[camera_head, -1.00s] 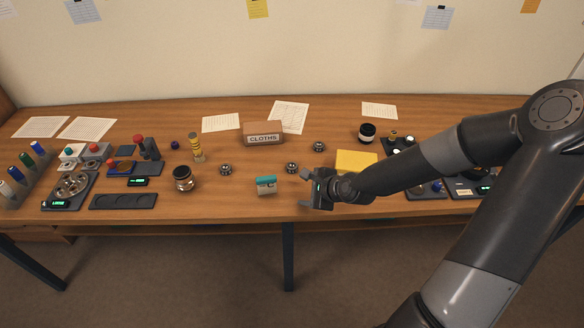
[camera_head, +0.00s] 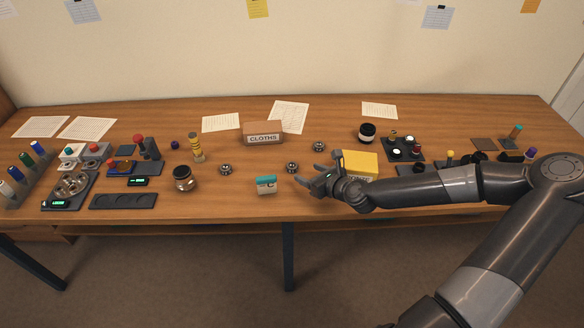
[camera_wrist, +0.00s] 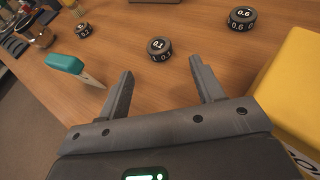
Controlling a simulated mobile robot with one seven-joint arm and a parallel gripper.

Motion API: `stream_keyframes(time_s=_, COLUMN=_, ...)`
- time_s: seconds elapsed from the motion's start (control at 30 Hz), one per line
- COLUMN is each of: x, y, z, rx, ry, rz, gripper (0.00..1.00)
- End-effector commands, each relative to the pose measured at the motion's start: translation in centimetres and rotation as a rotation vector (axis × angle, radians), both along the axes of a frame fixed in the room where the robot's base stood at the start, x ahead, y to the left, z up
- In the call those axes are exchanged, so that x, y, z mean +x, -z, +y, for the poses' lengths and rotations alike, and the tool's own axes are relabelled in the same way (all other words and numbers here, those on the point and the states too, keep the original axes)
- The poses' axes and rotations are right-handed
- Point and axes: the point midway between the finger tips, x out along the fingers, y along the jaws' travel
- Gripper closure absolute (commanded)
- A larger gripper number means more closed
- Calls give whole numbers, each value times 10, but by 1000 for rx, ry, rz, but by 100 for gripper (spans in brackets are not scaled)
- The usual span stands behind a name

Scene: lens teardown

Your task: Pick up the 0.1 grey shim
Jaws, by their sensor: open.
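The shim (camera_wrist: 159,50) ahead of my gripper is a small dark grey disc with a white top label that seems to read 0.1. It lies flat on the wooden table, just beyond the gap between my fingertips and apart from them. The head view shows it as a small disc (camera_head: 292,168) left of my gripper. My gripper (camera_wrist: 162,70) is open and empty, pointing towards the shim. It also shows in the head view (camera_head: 309,175). A similar shim marked 0.6 (camera_wrist: 241,19) lies farther right, and a third disc (camera_wrist: 83,31) lies farther left, its label too small to read.
A yellow box (camera_wrist: 298,85) is close on the right. The CLOTHS box (camera_head: 263,135) stands behind the shims. Jars, trays and tools fill the left and right table parts. The wood around the shim is clear.

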Motion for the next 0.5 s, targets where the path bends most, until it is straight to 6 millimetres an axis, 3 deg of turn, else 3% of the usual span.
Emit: stream_keyframes(time_s=0.5, x=29, y=16, z=24, rx=-3, ry=-3, rz=-1, gripper=39)
